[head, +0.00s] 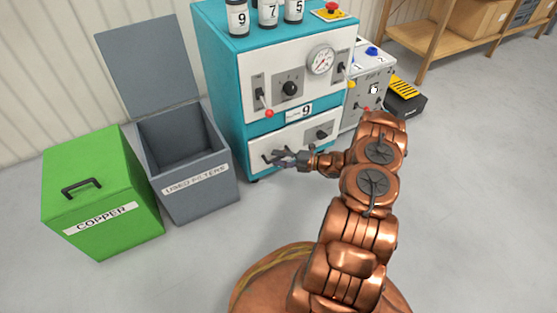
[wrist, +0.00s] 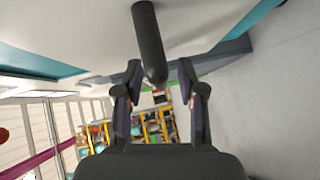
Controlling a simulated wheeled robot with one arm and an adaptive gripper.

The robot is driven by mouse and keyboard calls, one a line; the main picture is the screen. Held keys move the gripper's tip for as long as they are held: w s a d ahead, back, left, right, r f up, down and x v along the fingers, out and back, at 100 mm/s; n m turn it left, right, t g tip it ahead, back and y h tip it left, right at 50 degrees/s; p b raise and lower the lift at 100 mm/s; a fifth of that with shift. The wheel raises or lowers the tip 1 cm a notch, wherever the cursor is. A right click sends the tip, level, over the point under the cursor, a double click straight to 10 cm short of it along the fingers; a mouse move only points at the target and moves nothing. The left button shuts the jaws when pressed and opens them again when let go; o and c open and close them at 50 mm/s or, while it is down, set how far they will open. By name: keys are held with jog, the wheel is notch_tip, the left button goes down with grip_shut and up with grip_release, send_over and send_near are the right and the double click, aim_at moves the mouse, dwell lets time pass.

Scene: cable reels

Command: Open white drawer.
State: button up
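The white drawer (head: 293,142) is the lower white front of the teal cabinet (head: 220,75), below a "9" label. It looks shut or nearly so. My gripper (head: 277,157) is at its left part, in front of the dark handle, which it mostly covers. In the wrist view, the dark bar handle (wrist: 149,40) comes down from the white front, and its end lies between the two fingertips of my gripper (wrist: 159,67). The fingers are apart, with a gap visible on each side of the bar.
A grey bin (head: 185,140) with its lid up, marked "USED FILTERS", and a green "COPPER" bin (head: 95,190) stand left of the cabinet. A grey control box (head: 368,95) stands on the right. The floor (head: 215,255) before the cabinet is clear.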

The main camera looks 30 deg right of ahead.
jog(key=shift+a, duration=0.1)
grip_shut()
dwell(0.3)
dwell(0.4)
